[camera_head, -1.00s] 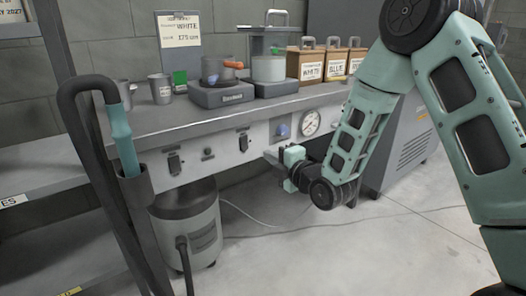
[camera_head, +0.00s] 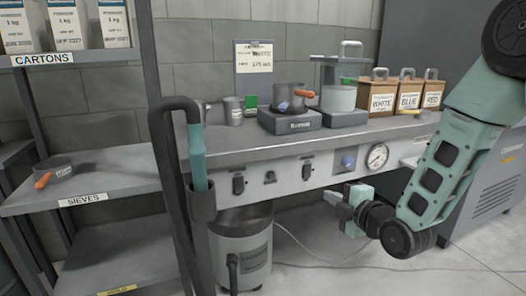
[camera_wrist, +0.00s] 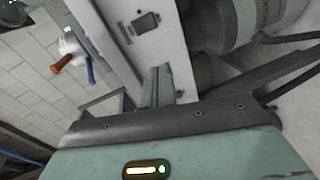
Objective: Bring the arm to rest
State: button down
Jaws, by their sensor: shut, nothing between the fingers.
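My arm (camera_head: 440,175) is bent at the right of the head view, with its lower part in front of the bench. My gripper (camera_head: 334,203) is near the front panel, below the worktop level, and points left. In the wrist view its fingers (camera_wrist: 157,88) are together with nothing between them. The wrist view is strongly tilted and shows the bench front close by.
The bench (camera_head: 310,145) carries a pot (camera_head: 288,97) on a scale, and boxes marked WHITE (camera_head: 382,98), BLUE and RED. A grey canister (camera_head: 242,250) stands below. A shelf (camera_head: 100,190) with a sieve is at left. Open floor lies at front right.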

jog(key=s+a+m+g+h, duration=0.1)
jog(key=s+a+m+g, duration=0.35)
jog(key=s, duration=0.55)
jog(key=s+a+m+g+h, duration=0.1)
jog(key=s+a+m+g, duration=0.4)
jog(key=s, duration=0.6)
jog(key=s+d+r+m+g+h+p, duration=0.1)
jog(key=s+m+g+h, duration=0.15)
jog(key=s, duration=0.45)
jog(key=s+d+r+m+g+h, duration=0.1)
jog(key=s+d+r+g, duration=0.15)
jog(key=s, duration=0.35)
notch_tip(320, 180, up, 28)
jog(key=a+p, duration=0.1)
jog(key=p, duration=2.8)
jog(key=shift+r, duration=0.15)
jog(key=shift+y, duration=0.25)
